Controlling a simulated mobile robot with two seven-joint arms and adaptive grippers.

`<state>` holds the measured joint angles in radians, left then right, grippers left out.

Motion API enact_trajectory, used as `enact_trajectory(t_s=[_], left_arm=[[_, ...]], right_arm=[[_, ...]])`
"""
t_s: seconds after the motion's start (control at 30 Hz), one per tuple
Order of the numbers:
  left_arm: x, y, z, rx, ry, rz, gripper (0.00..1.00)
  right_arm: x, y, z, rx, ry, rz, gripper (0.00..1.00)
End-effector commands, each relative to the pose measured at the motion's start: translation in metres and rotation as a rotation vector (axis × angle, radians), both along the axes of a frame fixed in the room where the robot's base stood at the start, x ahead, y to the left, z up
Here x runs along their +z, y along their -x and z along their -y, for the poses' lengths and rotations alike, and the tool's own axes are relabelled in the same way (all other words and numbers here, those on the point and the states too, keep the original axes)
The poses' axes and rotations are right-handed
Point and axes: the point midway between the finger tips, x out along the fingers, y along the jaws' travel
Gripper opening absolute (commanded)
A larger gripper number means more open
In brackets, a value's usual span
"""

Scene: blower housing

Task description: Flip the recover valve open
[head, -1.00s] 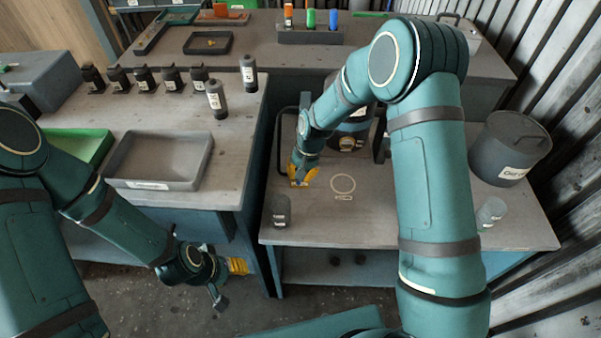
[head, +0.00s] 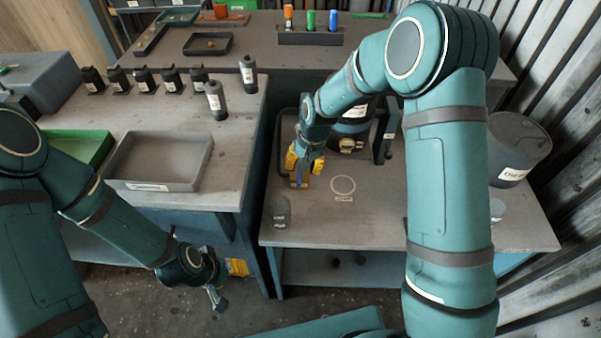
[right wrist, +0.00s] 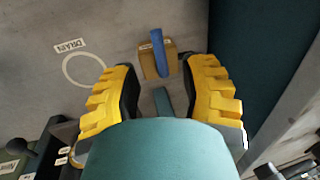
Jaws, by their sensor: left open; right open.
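A brass valve block with a blue lever (head: 299,181) sits on the right bench, near its left edge. It also shows in the right wrist view (right wrist: 157,52), with the lever running along the block's top. No label on this valve can be read. My right gripper (head: 304,163) is open and empty just behind the valve. In the right wrist view its yellow fingers (right wrist: 160,80) are spread, with the valve in front of the gap between them, not gripped. My left gripper (head: 238,267) is open and low beside the left bench's front, away from the valve.
A marked circle (head: 343,185), labelled DRAIN in the right wrist view, is right of the valve. A dark canister (head: 281,211) stands at the front. Behind are a dark labelled machine (head: 352,128) and an upright post (head: 386,140). A bin (head: 518,150) stands at right.

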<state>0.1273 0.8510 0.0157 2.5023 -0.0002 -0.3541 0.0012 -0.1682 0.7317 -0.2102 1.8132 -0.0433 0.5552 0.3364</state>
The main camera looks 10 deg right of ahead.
Motion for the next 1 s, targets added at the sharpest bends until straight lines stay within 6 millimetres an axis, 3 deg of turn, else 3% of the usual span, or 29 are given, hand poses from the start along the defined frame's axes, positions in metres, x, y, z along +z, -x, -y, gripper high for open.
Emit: enact_trajectory(t_s=[0.2,0.4,1.0], left_arm=[[0.0,0.0,0.0,0.0,0.0,0.0,0.47],[0.0,0.0,0.0,0.0,0.0,0.0,0.47],[0.0,0.0,0.0,0.0,0.0,0.0,0.47]], right_arm=[[0.044,0.002,0.008,-0.001,-0.001,0.003,0.43],[0.067,0.004,0.012,0.0,0.0,0.001,0.43],[0.072,0.005,0.014,0.0,0.0,-0.001,0.43]])
